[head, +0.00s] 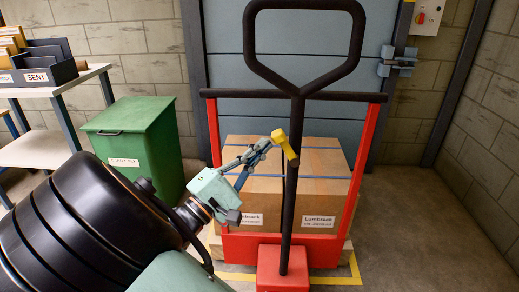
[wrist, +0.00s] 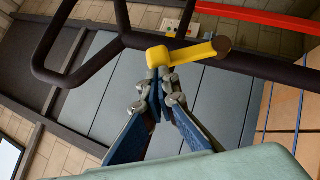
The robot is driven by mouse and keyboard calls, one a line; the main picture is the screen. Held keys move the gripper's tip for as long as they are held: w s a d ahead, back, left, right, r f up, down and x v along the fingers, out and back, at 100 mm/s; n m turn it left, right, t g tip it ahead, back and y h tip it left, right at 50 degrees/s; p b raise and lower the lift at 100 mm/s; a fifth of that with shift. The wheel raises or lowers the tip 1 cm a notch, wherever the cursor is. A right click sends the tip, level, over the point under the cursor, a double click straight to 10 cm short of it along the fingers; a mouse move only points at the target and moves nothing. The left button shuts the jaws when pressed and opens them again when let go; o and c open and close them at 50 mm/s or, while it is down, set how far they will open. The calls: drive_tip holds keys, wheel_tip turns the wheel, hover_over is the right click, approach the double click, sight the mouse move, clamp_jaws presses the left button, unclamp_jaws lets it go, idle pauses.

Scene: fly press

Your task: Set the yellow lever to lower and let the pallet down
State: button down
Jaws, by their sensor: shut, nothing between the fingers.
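The yellow lever (head: 286,147) sits on the black shaft of the pallet truck's handle (head: 293,200), slanting down to the right in the head view. In the wrist view the lever (wrist: 184,54) lies across the black handle. My gripper (head: 266,146) is shut and empty, its fingertips just left of the lever. In the wrist view the fingertips (wrist: 160,76) are right at the lever's lower edge; I cannot tell whether they touch. The wooden pallet (head: 346,252) shows at its edges under the strapped cardboard load (head: 325,163); its height off the floor is unclear.
The red truck frame (head: 213,130) stands around the load, with its red base (head: 283,272) in front. A green bin (head: 138,140) and a shelf with trays (head: 50,75) stand at left. The blue door (head: 290,60) is behind. Floor at right (head: 430,230) is clear.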

sight(280, 133)
drive_tip(key=shift+r, duration=0.15)
drive_tip(key=shift+d+r+m+g+p, duration=0.2)
drive_tip(key=shift+m+g+p, duration=0.1)
drive_tip(key=shift+m+p, duration=0.15)
drive_tip(key=r+m+g+p, duration=0.1)
drive_tip(key=d+r+m+y+p, duration=0.1)
drive_tip(key=p, duration=0.1)
drive_tip(key=shift+d+r+g, duration=0.1)
drive_tip(key=shift+d+g, duration=0.2)
drive_tip(key=shift+g, duration=0.1)
drive_tip(key=shift+d+r+m+g+y+p, duration=0.35)
drive_tip(key=shift+d+m+g+p, duration=0.3)
drive_tip(key=shift+m+p, duration=0.25)
drive_tip(key=shift+s+d+r+m+g+y+b, duration=0.15)
drive_tip(key=shift+d+m+g+y, duration=0.25)
drive_tip(key=shift+d+m+y, duration=0.45)
drive_tip(key=shift+w+d+r+m+g+y+b, duration=0.15)
drive_tip(key=shift+d+m+g+y, duration=0.35)
drive_tip(key=shift+d, duration=0.55)
drive_tip(key=shift+s+d+r+m+g+y+b, duration=0.15)
drive_tip(key=shift+d+m+g+y, duration=0.1)
drive_tip(key=shift+d+m+y, duration=0.65)
drive_tip(key=shift+d, duration=0.1)
drive_tip(key=shift+r, duration=0.2)
